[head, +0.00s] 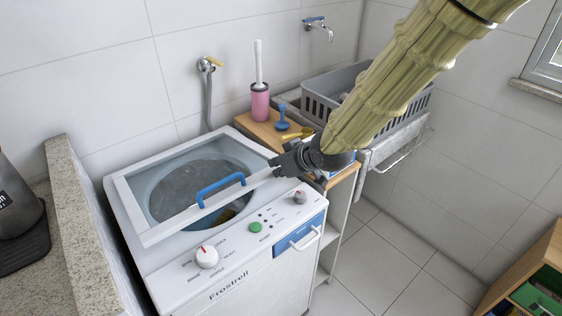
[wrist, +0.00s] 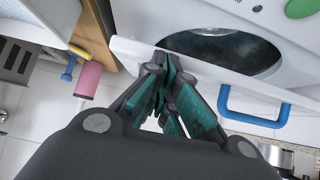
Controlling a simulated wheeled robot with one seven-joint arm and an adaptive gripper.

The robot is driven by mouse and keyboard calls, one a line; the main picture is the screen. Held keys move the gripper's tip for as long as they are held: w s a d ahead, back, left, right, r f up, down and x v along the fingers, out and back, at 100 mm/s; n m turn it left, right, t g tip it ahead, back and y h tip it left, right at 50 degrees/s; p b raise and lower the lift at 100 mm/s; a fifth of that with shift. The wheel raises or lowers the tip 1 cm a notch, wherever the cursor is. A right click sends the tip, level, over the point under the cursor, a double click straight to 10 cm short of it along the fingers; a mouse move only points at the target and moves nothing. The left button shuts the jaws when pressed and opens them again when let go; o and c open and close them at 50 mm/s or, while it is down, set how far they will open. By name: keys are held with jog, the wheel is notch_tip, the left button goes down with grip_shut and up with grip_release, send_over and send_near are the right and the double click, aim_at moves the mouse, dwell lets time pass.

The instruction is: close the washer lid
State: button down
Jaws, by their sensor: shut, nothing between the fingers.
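The white top-loading washer (head: 272,277) stands at centre left in the head view. Its lid (head: 178,223) has a white frame, a clear middle and a blue handle (head: 221,188). The lid lies low over the tub, and the drum shows through it. I cannot tell whether its front edge is fully seated. My gripper (head: 277,162) is shut and empty at the right end of the lid's front bar. In the wrist view the fingertips (wrist: 166,62) overlap the white lid rim (wrist: 215,80), with the handle (wrist: 250,112) to their right. Contact is unclear.
A wooden shelf (head: 262,128) right of the washer holds a pink brush holder (head: 260,102) and a blue plunger-like item (head: 282,118). A grey basket (head: 338,82) sits behind my arm. A granite ledge (head: 75,215) borders the washer's left side.

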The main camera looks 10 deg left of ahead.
jog(key=shift+s+d+f+b, duration=0.15)
jog(key=shift+f+b, duration=0.1)
jog(key=shift+f, duration=0.3)
jog(key=shift+d+f+b, duration=0.1)
jog(key=shift+f+b, duration=0.1)
jog(key=shift+f, duration=0.3)
